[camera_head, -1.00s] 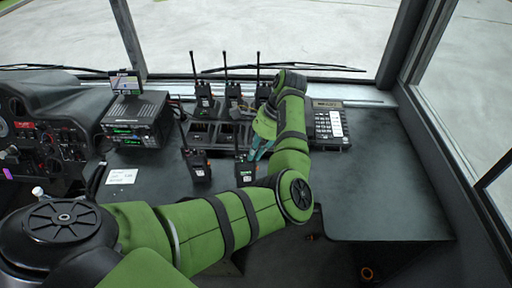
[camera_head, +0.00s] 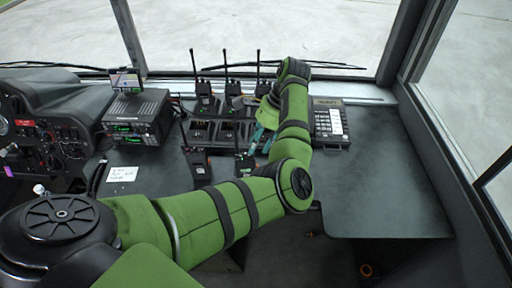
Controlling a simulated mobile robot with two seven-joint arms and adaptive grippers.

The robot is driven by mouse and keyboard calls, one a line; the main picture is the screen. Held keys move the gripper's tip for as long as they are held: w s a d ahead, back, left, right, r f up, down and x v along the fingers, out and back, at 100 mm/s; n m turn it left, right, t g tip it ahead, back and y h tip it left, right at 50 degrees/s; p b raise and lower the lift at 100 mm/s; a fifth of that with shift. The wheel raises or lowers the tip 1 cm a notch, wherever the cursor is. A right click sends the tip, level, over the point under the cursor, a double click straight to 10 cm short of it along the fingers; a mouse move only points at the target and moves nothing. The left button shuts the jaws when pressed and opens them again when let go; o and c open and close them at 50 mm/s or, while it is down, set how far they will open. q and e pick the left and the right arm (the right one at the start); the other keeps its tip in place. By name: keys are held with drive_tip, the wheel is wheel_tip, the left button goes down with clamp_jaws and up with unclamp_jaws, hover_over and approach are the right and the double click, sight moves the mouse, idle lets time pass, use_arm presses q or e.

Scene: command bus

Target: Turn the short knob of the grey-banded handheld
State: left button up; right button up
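My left arm reaches in from the left, and its gripper (camera_head: 262,141), with two teal fingers that look apart, hangs over the right side of the charger. It looks empty. A black handheld (camera_head: 244,164) stands just below and left of the fingers, its lower part hidden by my arm. Another black handheld (camera_head: 197,165) with orange on top stands further left. Three more handhelds stand behind: left (camera_head: 205,97), middle (camera_head: 233,95), and right (camera_head: 263,88), which is partly hidden by my gripper. Grey bands and knobs are too small to tell. My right gripper is not in view.
The black charger (camera_head: 201,131) has slots in front of the rear handhelds. A radio unit (camera_head: 137,116) stands left, and a keypad device (camera_head: 330,125) right. A white note (camera_head: 122,174) lies on the dash. The right counter (camera_head: 385,190) is clear.

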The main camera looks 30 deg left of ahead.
use_arm(q)
drive_tip(key=v, duration=0.9)
drive_tip(key=shift+r, duration=0.35)
